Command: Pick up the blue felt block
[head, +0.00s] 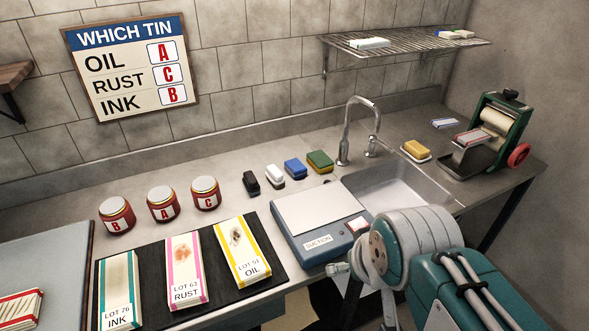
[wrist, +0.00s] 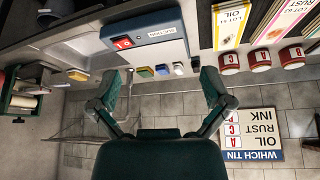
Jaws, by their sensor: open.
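The blue felt block (head: 295,168) lies on the counter, behind the suction box, between a white block (head: 275,175) and a green-and-yellow sponge (head: 319,161). A black block (head: 251,182) lies at the left end of this row. In the wrist view, which is upside down, the blue block (wrist: 162,70) shows small in the space between the fingers. My gripper (wrist: 160,86) is open and empty, its two fingers spread wide. It looks well apart from the block. In the head view my arm covers the lower right, and the fingers cannot be made out clearly.
The suction box (head: 318,215) stands in front of the row. The sink (head: 395,190) and curved tap (head: 355,130) are to the right. Several lettered tins (head: 163,204) stand to the left, behind the black mat (head: 273,262) with labelled stacks. A wire shelf (head: 400,47) hangs above.

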